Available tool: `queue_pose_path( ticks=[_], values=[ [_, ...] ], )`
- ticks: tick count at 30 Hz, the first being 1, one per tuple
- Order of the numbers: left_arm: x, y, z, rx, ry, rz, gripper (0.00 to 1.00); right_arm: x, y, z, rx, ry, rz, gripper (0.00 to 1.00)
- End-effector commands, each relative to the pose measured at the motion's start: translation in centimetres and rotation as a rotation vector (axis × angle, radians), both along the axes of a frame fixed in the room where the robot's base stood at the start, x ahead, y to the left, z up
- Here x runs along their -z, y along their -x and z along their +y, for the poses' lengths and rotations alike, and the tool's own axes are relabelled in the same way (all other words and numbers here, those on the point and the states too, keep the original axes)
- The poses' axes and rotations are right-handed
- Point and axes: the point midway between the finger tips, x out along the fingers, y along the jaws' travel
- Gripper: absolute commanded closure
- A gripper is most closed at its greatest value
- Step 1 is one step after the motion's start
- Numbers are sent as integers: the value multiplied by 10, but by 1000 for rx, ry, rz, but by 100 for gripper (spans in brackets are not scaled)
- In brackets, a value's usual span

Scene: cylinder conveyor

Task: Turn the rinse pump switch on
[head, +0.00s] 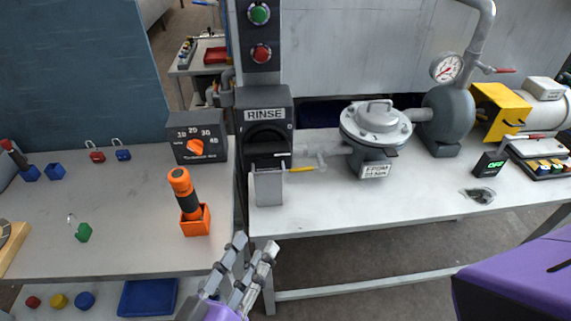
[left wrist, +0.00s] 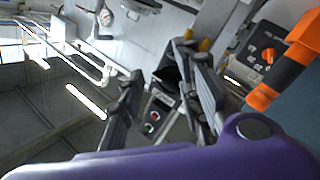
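The rinse switch (head: 266,122) is a dark grey box labelled RINSE with a round black rotary knob (head: 266,140). It is mounted on the grey post at the table's left end in the head view. My left gripper (head: 255,244) is below and in front of it, apart from it, with its fingers pointing up. In the left wrist view the left gripper (left wrist: 165,85) has its two fingers spread with nothing held between them. The knob's pointer position is too small to tell. My right gripper is out of view.
Green (head: 259,14) and red (head: 261,54) buttons sit above the switch. Left of it are a dial timer (head: 196,140) and an orange-handled tool in an orange holder (head: 196,222). A small valve with a yellow handle (head: 301,169) and a pump (head: 376,130) stand to the right.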

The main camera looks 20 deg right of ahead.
Motion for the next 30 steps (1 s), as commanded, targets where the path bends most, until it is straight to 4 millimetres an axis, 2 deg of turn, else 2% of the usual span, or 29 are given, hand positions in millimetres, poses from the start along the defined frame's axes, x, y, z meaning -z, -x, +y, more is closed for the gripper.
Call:
queue_pose_path(
  ticks=[1, 3, 6, 8, 10, 12, 18, 23, 30],
  values=[
    [-43, -12, -9, -30, 141, -72, 68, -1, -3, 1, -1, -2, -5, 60],
    [-89, -27, -9, -96, 331, -127, 68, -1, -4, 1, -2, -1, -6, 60],
    [-129, -47, -1, -206, 574, -118, 68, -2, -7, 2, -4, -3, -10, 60],
    [-139, -59, 2, -272, 691, -66, 68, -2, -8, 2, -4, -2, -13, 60],
    [-137, -72, -1, -340, 791, 30, 68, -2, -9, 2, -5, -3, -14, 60],
    [-127, -81, -11, -389, 848, 145, 68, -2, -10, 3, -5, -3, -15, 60],
    [-91, -85, -49, -449, 857, 414, 68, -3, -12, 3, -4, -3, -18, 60],
    [-81, -86, -62, -457, 838, 483, 68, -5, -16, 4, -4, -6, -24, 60],
    [-82, -120, -71, -458, 838, 483, 68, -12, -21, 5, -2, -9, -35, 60]
  ],
)
